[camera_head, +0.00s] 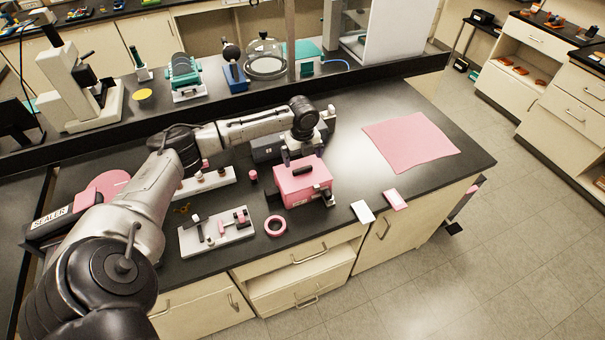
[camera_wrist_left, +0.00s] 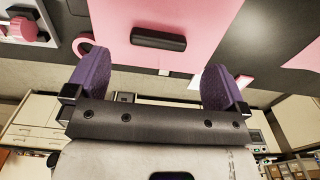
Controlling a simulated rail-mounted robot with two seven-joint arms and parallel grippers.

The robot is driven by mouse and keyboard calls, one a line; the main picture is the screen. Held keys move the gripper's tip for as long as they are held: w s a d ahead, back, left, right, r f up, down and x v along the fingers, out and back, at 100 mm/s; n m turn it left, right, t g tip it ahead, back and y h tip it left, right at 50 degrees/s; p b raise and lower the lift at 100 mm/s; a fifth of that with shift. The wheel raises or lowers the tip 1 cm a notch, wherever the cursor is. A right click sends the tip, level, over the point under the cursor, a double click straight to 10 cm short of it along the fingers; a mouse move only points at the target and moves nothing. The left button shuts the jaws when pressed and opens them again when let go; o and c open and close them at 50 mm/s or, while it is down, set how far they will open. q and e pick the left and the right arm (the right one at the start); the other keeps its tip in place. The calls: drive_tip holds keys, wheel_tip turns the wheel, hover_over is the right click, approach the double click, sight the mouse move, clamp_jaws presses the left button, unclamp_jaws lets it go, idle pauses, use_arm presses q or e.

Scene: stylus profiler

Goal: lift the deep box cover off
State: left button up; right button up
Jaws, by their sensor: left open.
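The deep box cover (camera_head: 290,186) is a pink box-shaped cover with a black bar handle (camera_head: 303,170) on top. It stands near the front edge of the dark bench. In the left wrist view the pink top (camera_wrist_left: 195,20) fills the upper middle, with the black handle (camera_wrist_left: 158,40) lying across it. My right gripper is in neither view.
A pink mat (camera_head: 410,142) lies on the right of the bench. A pink ring (camera_head: 275,226), a white fixture plate (camera_head: 217,235) and small white and pink cards (camera_head: 362,212) surround the cover. A raised shelf with instruments runs behind. The bench's right front is mostly clear.

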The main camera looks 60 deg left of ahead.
sight(302, 169)
use_arm(q)
drive_tip(key=shift+s+d+f, duration=0.1)
drive_tip(key=shift+d+f, duration=0.05)
drive_tip(key=shift+f, duration=2.5)
drive_tip(key=c, duration=1)
